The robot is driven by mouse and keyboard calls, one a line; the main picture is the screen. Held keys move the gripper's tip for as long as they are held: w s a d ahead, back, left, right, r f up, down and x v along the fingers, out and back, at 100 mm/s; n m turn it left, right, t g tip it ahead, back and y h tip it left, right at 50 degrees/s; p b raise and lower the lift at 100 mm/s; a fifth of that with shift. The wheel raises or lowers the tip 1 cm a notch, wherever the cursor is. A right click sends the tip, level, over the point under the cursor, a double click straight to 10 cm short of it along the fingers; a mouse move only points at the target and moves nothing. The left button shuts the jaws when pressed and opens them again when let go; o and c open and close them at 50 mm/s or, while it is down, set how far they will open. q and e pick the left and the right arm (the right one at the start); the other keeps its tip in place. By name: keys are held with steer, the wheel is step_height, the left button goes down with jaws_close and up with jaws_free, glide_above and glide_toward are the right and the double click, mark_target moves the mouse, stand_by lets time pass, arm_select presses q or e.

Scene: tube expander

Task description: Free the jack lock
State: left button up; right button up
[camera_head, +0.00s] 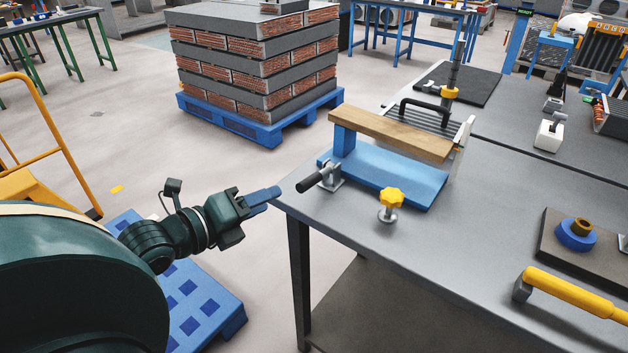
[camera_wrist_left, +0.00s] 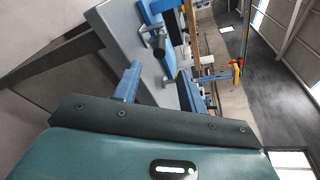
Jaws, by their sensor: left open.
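A blue fixture (camera_head: 405,178) with a wooden beam (camera_head: 390,132) stands at the near left corner of the grey table. At its left end is a small metal clamp with a black handle (camera_head: 312,182). A yellow star knob (camera_head: 391,198) on a metal stem stands at its front edge. I cannot tell for sure which of these is the jack lock. My left gripper (camera_head: 266,196) is open and empty, just off the table's left corner, apart from the black handle. Its blue fingers (camera_wrist_left: 160,88) also show in the left wrist view. My right gripper is not in view.
The grey table (camera_head: 470,240) also carries a yellow-handled tool (camera_head: 570,290) and a plate with a blue ring (camera_head: 576,234) at the right. A brick-loaded blue pallet (camera_head: 262,125) stands behind on the floor. A yellow rail (camera_head: 45,110) is at the left.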

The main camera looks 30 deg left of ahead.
mark_target(318, 179)
arm_select(q)
steer(key=x, duration=1.2)
steer(key=shift+w+p, duration=0.15)
steer(key=shift+p, duration=0.15)
steer(key=shift+c, duration=0.2)
jaws_close()
